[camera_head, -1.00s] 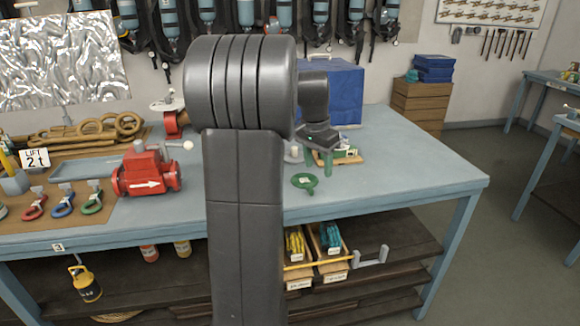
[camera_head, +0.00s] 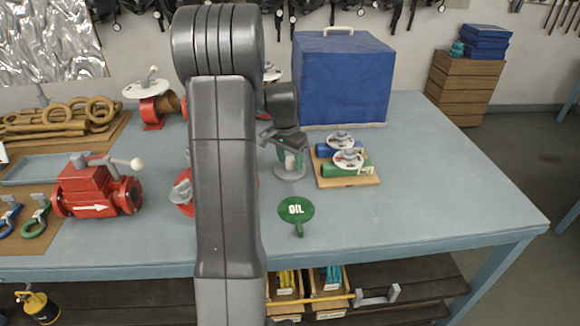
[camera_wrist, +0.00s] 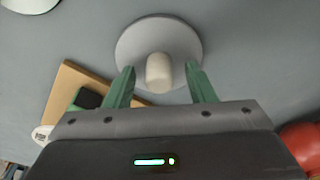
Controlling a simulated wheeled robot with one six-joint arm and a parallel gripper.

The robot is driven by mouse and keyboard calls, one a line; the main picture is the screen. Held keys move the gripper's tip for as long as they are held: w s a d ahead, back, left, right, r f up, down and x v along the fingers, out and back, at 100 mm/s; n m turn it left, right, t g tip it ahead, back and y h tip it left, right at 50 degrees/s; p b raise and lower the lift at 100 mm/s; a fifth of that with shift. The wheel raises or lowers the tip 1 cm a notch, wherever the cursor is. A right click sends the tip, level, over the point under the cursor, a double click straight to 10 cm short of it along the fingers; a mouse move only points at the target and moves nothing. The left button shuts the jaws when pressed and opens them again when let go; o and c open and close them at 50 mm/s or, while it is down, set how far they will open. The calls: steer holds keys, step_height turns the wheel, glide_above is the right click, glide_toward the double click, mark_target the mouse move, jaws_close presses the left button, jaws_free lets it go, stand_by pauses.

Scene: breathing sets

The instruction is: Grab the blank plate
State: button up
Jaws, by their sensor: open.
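A plain grey round plate with a pale upright knob, carrying no lettering, lies on the blue-grey workbench (camera_head: 400,215). This blank plate (camera_head: 291,175) sits below my gripper (camera_head: 290,158) in the head view. In the wrist view the plate (camera_wrist: 198,42) is at the top middle, with its knob in front. My gripper (camera_wrist: 161,72) is open, its two green fingers pointing at the plate. The knob appears between the fingertips with a gap on each side. I cannot tell exactly how high the fingertips are above the plate.
A green OIL tag (camera_head: 296,210) lies in front. A wooden board (camera_head: 363,182) with blue and green valves stands close right. A blue covered box (camera_head: 345,80) is behind. The right bench area is clear.

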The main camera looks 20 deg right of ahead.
steer(key=shift+f, duration=0.2)
jaws_close()
steer(key=shift+r, duration=0.15)
